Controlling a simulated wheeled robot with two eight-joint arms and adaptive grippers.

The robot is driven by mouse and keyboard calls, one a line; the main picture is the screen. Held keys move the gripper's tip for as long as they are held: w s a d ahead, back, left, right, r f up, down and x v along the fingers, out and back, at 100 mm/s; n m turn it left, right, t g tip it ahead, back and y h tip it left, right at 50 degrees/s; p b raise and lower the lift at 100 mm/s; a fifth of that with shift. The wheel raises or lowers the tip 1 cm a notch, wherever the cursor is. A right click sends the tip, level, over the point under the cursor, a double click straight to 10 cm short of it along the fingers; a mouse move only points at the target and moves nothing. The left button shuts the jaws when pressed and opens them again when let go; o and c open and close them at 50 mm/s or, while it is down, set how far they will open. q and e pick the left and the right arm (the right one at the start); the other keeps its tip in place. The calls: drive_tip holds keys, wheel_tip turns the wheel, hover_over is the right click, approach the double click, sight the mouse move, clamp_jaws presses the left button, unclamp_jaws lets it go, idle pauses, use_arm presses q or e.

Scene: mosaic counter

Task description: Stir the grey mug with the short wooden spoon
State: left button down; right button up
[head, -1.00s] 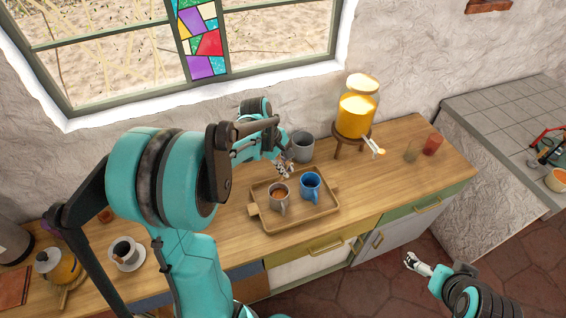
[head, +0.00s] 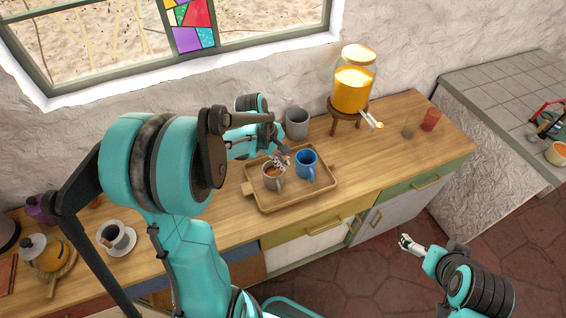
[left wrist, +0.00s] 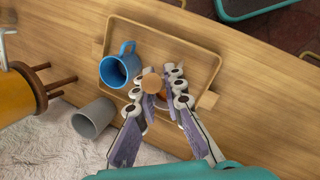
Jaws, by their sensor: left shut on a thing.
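The grey mug (head: 270,184) stands upright on the wooden tray (head: 262,208), with brown liquid in it. My left gripper (head: 281,161) is just above and behind its rim. In the left wrist view the fingers (left wrist: 161,92) are shut on the short wooden spoon (left wrist: 151,83), whose round tan end shows between the fingertips. The fingers hide most of the mug there, and whether the spoon's lower end is in the liquid cannot be seen. My right gripper (head: 407,243) hangs in front of the counter, too small to read.
A blue mug (head: 306,164) stands close right of the grey mug on the tray. A plain grey pot (head: 297,123) stands behind the tray. A jar of orange drink (head: 352,91) on a wooden stand is farther right. A cup on a saucer (head: 116,239) is at left.

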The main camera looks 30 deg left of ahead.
use_arm(q)
drive_tip(key=shift+w+a+f+b, duration=0.3)
drive_tip(key=shift+f+b, duration=0.45)
drive_tip(key=shift+f, duration=0.2)
drive_tip(key=shift+w+a+f+b, duration=0.2)
drive_tip(key=shift+a+f+b, duration=0.05)
drive_tip(key=shift+f+b, duration=0.6)
drive_tip(key=shift+w+a+f+b, duration=0.3)
drive_tip(key=shift+f+b, duration=0.35)
drive_tip(key=shift+f, duration=0.35)
drive_tip(key=shift+a, duration=0.1)
